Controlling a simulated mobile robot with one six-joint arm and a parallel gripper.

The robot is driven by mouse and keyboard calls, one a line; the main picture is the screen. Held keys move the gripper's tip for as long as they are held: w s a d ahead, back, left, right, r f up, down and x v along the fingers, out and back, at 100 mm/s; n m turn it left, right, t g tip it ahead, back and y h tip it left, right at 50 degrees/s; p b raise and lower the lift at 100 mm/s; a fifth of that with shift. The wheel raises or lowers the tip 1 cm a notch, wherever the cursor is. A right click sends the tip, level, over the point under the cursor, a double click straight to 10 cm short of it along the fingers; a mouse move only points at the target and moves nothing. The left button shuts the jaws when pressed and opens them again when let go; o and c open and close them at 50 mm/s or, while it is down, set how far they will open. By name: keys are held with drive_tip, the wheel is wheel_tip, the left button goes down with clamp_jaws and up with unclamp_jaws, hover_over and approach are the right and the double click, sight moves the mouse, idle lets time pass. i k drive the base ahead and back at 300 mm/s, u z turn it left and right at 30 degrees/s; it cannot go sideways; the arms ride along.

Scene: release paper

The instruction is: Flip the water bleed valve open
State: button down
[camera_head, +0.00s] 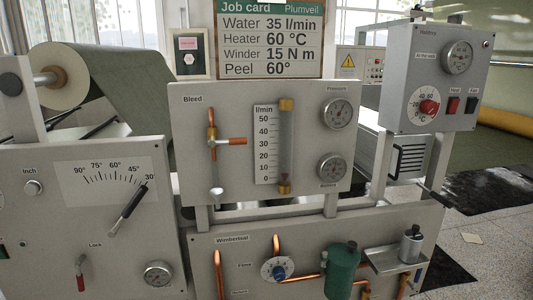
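The bleed valve (212,142) is on the upper middle grey panel, under the label "Bleed". It has a short upright copper-coloured pipe. Its orange-red lever (231,141) points to the right, about level, across the line of the pipe. A small pale outlet or cup (216,193) is below the valve. Nothing covers the valve in this view. My gripper is not in view.
A flow tube (286,145) marked l/min stands right of the valve, with two gauges (338,113) beyond it. A left panel (100,250) has a long dial lever (127,209). A lower panel (210,250) carries pipes and a green vessel (341,270).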

sight(237, 141)
drive_tip(key=u, duration=0.45)
drive_tip(key=k, duration=1.35)
drive_tip(key=u, duration=0.7)
drive_tip(key=i, duration=1.1)
drive_tip(key=u, duration=0.5)
